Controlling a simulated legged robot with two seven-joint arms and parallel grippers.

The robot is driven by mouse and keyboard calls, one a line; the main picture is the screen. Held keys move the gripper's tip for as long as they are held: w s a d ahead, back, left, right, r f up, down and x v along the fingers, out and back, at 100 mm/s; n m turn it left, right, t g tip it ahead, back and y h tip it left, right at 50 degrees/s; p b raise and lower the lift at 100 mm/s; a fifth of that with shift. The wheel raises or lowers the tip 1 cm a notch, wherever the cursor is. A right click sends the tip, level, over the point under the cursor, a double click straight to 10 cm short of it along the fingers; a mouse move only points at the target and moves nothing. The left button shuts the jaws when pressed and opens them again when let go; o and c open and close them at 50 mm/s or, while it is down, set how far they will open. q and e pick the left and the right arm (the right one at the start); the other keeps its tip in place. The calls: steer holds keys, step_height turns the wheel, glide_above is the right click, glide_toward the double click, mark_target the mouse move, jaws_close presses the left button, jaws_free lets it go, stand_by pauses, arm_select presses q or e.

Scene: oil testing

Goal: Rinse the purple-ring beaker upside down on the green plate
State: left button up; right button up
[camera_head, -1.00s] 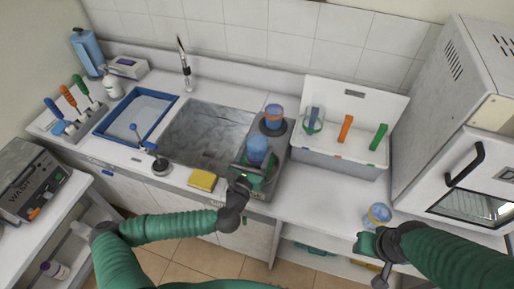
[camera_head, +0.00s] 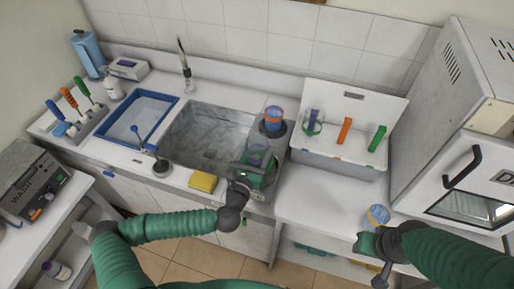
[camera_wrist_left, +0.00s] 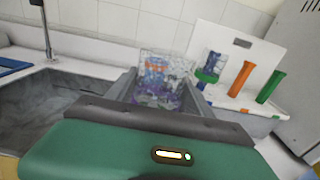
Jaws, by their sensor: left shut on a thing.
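The purple-ring beaker (camera_head: 257,154) is at the front of the grey rinser unit right of the sink. In the left wrist view the clear beaker (camera_wrist_left: 158,72) has its purple ring (camera_wrist_left: 156,98) low down. My left gripper (camera_head: 258,172) is shut on it from the front; its green body hides the beaker's lower edge. I cannot make out a green plate apart from my green gripper.
Another orange-banded beaker (camera_head: 273,119) stands on the rear spot of the rinser unit. The sink (camera_head: 208,135) is to the left, with a yellow sponge (camera_head: 203,181) at its front. A white bin (camera_head: 340,162) with coloured pieces stands right.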

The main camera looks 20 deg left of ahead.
mark_target(257, 141)
arm_select(q)
step_height(257, 141, up, 5)
steer(key=p, duration=0.3)
steer(key=shift+r, duration=0.15)
